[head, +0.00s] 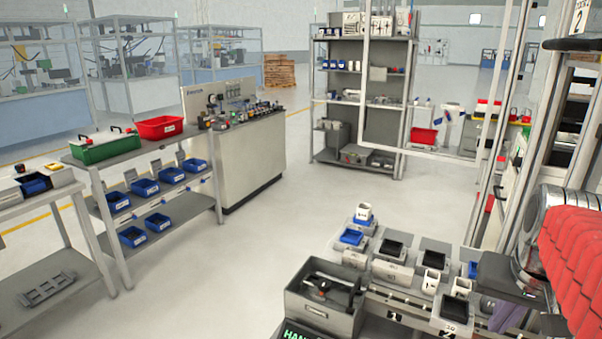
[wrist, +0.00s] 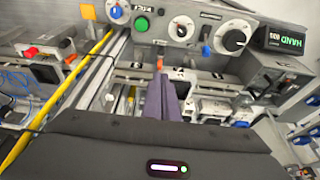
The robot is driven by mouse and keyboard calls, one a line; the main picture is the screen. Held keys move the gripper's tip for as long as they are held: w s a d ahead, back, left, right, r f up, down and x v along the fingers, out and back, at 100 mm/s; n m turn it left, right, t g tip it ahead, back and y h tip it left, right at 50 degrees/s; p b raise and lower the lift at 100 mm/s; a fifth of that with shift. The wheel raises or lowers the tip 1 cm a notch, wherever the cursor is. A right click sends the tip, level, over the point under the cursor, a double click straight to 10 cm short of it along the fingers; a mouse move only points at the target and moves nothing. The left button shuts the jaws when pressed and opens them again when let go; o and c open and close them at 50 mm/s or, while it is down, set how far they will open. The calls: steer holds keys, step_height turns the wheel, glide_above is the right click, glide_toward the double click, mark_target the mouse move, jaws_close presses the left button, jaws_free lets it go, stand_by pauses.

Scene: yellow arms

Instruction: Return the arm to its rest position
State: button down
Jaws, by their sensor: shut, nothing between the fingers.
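My gripper (wrist: 161,84) points forward in the wrist view, its two purple-grey fingers pressed together with nothing between them. It hangs over a workbench deck with rails and small grey fixtures. In the head view my gripper (head: 504,314) is at the lower right, partly hidden by its dark body, beside the numbered fixtures of the bench. My arm, with a red ribbed cover and a metal joint, fills the right edge of that view.
In the wrist view a knob panel (wrist: 183,28) and a yellow hose (wrist: 62,92) are near. Open floor (head: 250,240) lies left of the bench.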

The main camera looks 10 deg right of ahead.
steer(key=s+a+f+n+t+y, duration=0.1)
steer(key=a+f+n, duration=0.1)
steer(key=a, duration=0.9)
steer(key=a+f+n+t+y, duration=0.1)
steer(key=a+f+n, duration=0.2)
steer(key=a, duration=0.7)
steer(key=shift+s+a+n+t, duration=0.3)
steer(key=shift+s+a+n, duration=0.1)
steer(key=shift+n, duration=0.6)
steer(key=shift+d, duration=0.15)
